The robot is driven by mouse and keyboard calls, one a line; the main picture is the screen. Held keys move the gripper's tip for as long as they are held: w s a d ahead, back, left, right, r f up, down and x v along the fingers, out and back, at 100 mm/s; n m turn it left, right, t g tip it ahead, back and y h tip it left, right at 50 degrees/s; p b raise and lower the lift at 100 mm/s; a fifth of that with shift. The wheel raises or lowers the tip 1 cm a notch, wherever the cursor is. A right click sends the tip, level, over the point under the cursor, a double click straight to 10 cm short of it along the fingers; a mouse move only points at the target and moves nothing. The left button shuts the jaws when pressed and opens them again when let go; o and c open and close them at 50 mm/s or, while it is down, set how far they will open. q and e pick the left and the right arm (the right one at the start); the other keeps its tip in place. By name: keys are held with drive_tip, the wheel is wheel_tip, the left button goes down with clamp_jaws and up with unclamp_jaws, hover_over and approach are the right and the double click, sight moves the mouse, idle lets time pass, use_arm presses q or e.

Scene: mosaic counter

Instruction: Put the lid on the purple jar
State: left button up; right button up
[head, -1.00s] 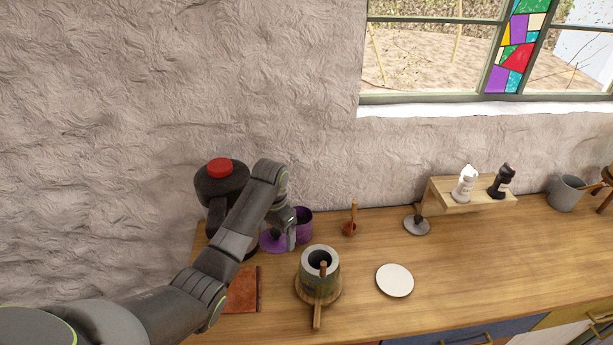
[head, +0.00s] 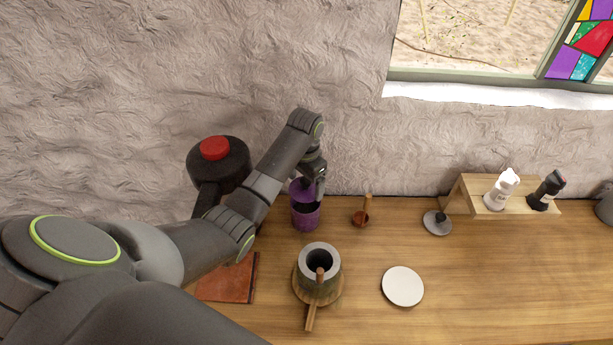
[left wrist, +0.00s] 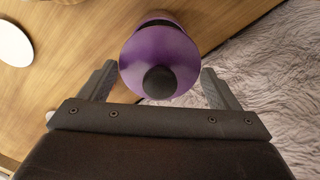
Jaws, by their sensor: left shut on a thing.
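The purple jar (head: 305,217) stands upright near the back of the counter, its dark mouth partly in view. The purple lid (head: 301,188) is just above it, over the far side of the mouth, tilted or offset. My left gripper (head: 317,184) is shut on the lid. In the left wrist view the lid (left wrist: 146,57) and its black knob (left wrist: 159,83) show between the fingers of my left gripper (left wrist: 158,78). Part of the jar (left wrist: 159,17) shows beyond the lid. I cannot tell whether lid and rim touch. My right gripper is not in view.
A black thing with a red top (head: 216,149) and the wall are behind my arm.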

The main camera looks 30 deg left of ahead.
use_arm(q)
drive_tip(key=shift+f+b, duration=0.3)
drive_tip(key=shift+f, duration=1.95)
drive_tip(key=shift+p, duration=0.3)
drive_tip(key=shift+f, duration=0.45)
drive_tip(key=o, duration=0.9)
drive_tip(key=shift+c, duration=0.2)
drive_tip(key=shift+r, duration=0.1)
drive_tip(key=shift+r, duration=3.4)
drive_tip(key=shift+s, duration=0.1)
